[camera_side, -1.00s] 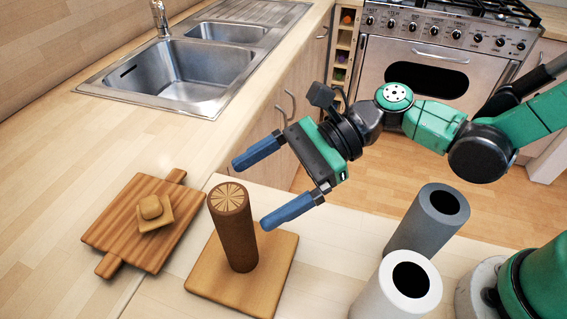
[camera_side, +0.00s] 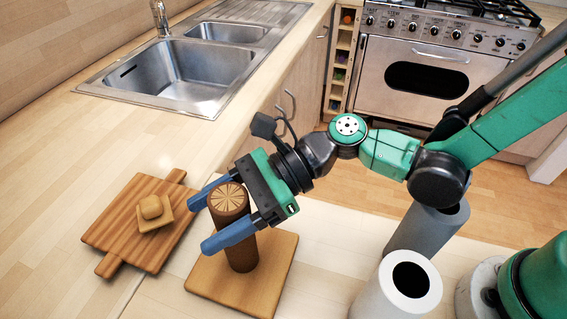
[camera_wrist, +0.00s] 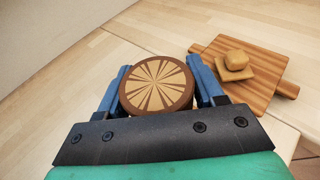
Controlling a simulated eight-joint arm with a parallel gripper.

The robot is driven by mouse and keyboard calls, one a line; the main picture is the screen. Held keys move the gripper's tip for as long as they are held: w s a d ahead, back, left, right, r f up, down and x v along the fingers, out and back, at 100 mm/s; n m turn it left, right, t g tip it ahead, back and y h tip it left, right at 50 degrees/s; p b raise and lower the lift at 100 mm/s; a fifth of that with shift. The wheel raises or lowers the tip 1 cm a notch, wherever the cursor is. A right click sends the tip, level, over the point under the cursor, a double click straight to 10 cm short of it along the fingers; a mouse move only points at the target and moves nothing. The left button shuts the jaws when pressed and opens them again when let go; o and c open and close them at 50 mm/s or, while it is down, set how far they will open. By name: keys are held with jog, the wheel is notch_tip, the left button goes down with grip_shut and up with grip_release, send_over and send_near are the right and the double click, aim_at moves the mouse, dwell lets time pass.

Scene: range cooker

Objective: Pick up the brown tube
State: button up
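The brown tube (camera_side: 240,248) stands upright on a square wooden board in the side view. Its round top with a pale sunburst pattern (camera_wrist: 157,84) shows in the wrist view. My gripper (camera_side: 212,220) has its blue fingers on either side of the tube near its upper part. In the wrist view the fingers (camera_wrist: 160,90) flank the tube's top, close to its sides. The fingers are spread apart by about the tube's width or more. I cannot tell whether they touch it.
The square board (camera_side: 274,267) lies under the tube. A striped cutting board (camera_side: 115,232) with a small tan block and rounded piece (camera_side: 151,208) lies to the left. A grey cylinder (camera_side: 420,232) and a white cylinder (camera_side: 375,300) stand to the right. A sink (camera_side: 180,75) is behind.

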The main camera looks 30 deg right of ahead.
grip_shut()
jog(key=shift+r, duration=0.1)
